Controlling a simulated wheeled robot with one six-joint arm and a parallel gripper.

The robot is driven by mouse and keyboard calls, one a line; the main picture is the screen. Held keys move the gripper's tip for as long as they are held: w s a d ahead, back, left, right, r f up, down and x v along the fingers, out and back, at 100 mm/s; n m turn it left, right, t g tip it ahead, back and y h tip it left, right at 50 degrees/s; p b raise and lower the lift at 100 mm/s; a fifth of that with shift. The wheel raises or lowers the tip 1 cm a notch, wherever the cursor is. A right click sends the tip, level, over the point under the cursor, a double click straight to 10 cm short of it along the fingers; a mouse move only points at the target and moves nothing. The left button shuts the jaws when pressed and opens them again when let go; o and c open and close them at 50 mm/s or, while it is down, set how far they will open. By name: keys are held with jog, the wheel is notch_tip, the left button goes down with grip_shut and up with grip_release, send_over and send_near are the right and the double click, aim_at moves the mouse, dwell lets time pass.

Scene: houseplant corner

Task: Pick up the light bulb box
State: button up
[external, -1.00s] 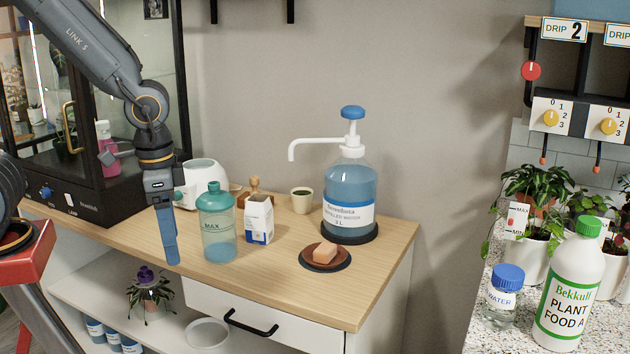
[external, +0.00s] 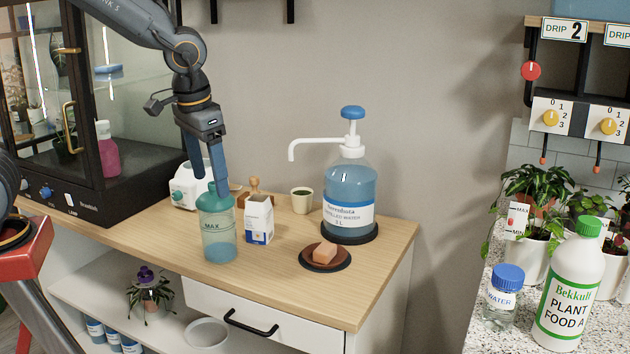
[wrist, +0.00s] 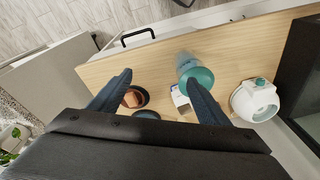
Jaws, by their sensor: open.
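The light bulb box (external: 259,220) is a small white and blue carton standing upright on the wooden counter, just right of a teal MAX bottle (external: 219,235). In the wrist view the box (wrist: 181,101) is partly hidden behind my right finger. My gripper (external: 208,182) is open and empty, pointing down, above and left of the box in the external view. One finger overlaps the bottle's cap there; I cannot tell whether they touch. In the wrist view my gripper (wrist: 156,76) has its fingers spread wide, with bare counter between the tips.
A white appliance (external: 186,184) stands left of the bottle. A wooden stamp-like object (external: 255,188) and small cup (external: 302,200) are behind the box.

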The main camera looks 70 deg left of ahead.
jog(key=w+a+f+n+t+y+p, duration=0.1)
jog(key=w+a+n, duration=0.2)
jog(key=w+a, duration=0.45)
jog(key=w+a+n+y, duration=0.1)
jog(key=w+a+n, duration=0.3)
jog(key=a, duration=0.6)
send_near(261, 221)
jog(key=w+a+f, duration=0.1)
jog(key=a+f, duration=0.4)
jog(key=a, duration=0.1)
jog(key=shift+w+d+p+x, duration=0.1)
jog(key=shift+p+x, duration=0.35)
jog(key=shift+x, duration=1.5)
jog(key=shift+w+d+p+x, duration=0.15)
jog(key=shift+p+x, duration=0.3)
jog(key=shift+x, duration=1.45)
jog(key=c, duration=1.1)
jog(key=shift+c, duration=0.2)
jog(key=shift+r, duration=0.15)
